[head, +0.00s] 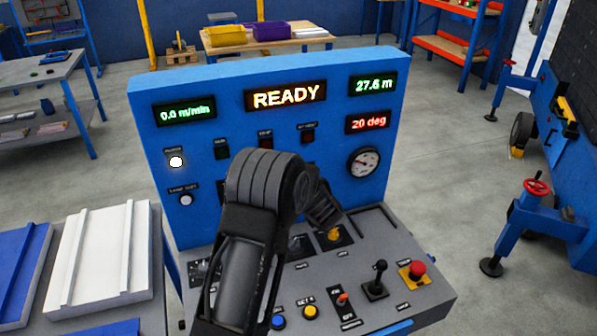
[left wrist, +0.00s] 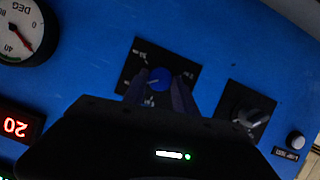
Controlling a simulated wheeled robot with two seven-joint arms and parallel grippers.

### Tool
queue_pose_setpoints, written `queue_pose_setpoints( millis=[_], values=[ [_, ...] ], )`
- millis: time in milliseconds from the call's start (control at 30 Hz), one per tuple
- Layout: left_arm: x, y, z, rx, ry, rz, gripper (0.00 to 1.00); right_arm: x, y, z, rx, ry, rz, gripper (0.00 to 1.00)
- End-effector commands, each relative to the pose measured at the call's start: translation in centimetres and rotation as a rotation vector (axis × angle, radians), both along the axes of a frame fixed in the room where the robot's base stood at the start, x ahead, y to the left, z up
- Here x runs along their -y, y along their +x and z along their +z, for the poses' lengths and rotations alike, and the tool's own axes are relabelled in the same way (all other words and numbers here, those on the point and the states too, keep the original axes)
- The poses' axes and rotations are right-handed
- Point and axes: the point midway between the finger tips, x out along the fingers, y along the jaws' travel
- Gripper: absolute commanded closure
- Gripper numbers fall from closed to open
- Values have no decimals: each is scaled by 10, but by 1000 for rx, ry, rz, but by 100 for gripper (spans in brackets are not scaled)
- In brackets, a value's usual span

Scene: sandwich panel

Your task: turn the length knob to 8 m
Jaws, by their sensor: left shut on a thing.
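The blue upright panel (head: 225,85) carries a green display (head: 373,85) reading 27.6 m. In the left wrist view a blue-topped knob (left wrist: 158,78) sits on a black dial plate, its marks too small to read. My left gripper (head: 322,208) is at the panel. In the left wrist view its fingers (left wrist: 159,90) are shut on the blue-topped knob, one on each side. The arm and gripper hide this knob in the head view. A second, black knob (left wrist: 251,117) is beside it, apart from the fingers. My right gripper is not in view.
Other displays read READY (head: 286,96), 0.0 m/min (head: 186,114) and 20 deg (head: 368,122). A round gauge (head: 363,162) is right of my gripper. The sloping desk below holds a joystick (head: 377,277), a red mushroom button (head: 417,268) and a yellow button (head: 310,312).

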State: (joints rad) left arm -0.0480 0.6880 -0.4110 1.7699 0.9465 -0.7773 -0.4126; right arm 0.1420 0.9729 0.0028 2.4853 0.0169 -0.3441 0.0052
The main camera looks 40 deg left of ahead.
Motion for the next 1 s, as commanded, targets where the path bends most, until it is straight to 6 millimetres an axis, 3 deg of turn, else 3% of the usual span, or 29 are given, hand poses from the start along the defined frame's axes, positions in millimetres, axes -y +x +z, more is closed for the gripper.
queue_pose_setpoints(
  millis=[200,800,833,1000],
  values=[
    [1,2,3,-94,70,0,100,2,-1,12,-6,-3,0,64],
    [0,2,1,-142,104,0,100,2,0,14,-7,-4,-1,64],
    [0,2,1,-142,104,0,66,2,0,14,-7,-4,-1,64],
    [0,2,1,-143,103,0,52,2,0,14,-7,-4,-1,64]
  ],
)
